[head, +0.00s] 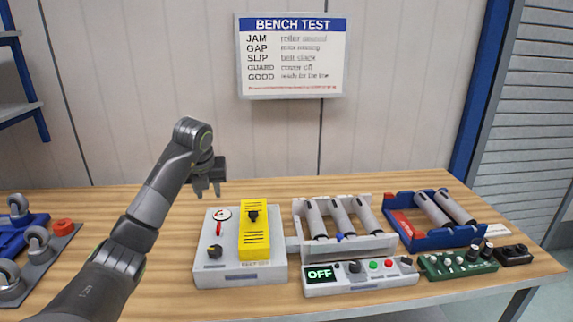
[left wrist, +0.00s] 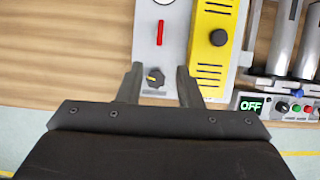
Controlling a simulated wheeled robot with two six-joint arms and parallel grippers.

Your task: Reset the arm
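My left arm reaches in from the lower left in the head view. My left gripper (head: 208,190) hangs above the bench, just behind and left of the grey test box with the yellow cover. Its two fingers point down and stand apart with nothing between them. In the left wrist view the gripper (left wrist: 159,85) also shows its fingers apart, with the box's black knob (left wrist: 154,78) seen between them from above. My right gripper is in neither view.
The grey box (head: 210,268) carries a yellow cover (head: 254,238). Right of it stand a roller unit (head: 392,243), a panel reading OFF (head: 320,274), a blue tray (head: 440,241) and a green board (head: 456,264). Caster parts (head: 38,245) lie at left. The bench behind is clear.

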